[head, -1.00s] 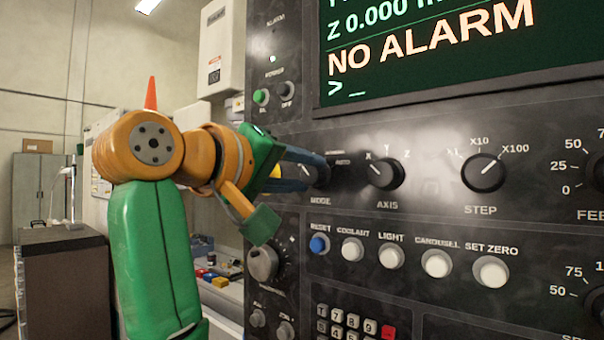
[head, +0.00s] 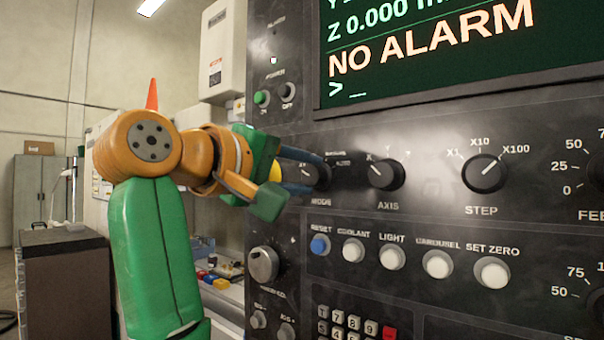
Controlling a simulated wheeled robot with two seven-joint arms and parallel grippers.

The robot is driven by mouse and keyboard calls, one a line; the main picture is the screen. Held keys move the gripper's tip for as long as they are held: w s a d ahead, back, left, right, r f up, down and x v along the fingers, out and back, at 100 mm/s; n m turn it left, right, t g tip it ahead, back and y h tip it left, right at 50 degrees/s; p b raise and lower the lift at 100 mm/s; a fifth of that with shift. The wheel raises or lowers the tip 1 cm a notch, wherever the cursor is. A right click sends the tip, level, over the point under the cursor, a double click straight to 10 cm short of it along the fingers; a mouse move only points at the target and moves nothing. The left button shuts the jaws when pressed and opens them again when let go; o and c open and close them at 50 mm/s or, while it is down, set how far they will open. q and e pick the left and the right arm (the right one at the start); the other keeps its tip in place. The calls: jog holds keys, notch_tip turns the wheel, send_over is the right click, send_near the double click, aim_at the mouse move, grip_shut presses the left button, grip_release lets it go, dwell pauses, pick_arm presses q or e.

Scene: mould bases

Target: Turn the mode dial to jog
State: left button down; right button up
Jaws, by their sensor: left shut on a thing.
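The black mode dial (head: 322,177) is on the dark control panel, above the word MODE, at the left end of a row of dials. My left gripper (head: 306,173) reaches it from the left, its dark blue fingers shut on the dial. The fingers cover much of the dial and part of its labels, so I cannot tell which mode it points to. A printed label above it is too small to read surely. My right gripper is not in view.
The axis dial (head: 385,174) is close on the right, then the step dial (head: 484,173). Below is a row of push buttons, with the blue reset button (head: 319,245) nearest.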

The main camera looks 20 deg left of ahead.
pick_arm(q)
jog(key=shift+r, duration=0.1)
jog(key=shift+c, duration=2.2)
grip_release()
jog(key=shift+s+a+f+b, duration=0.2)
jog(key=shift+s+b, duration=0.15)
jog(key=b+v, duration=0.2)
jog(key=v, duration=0.4)
jog(key=shift+r, duration=0.15)
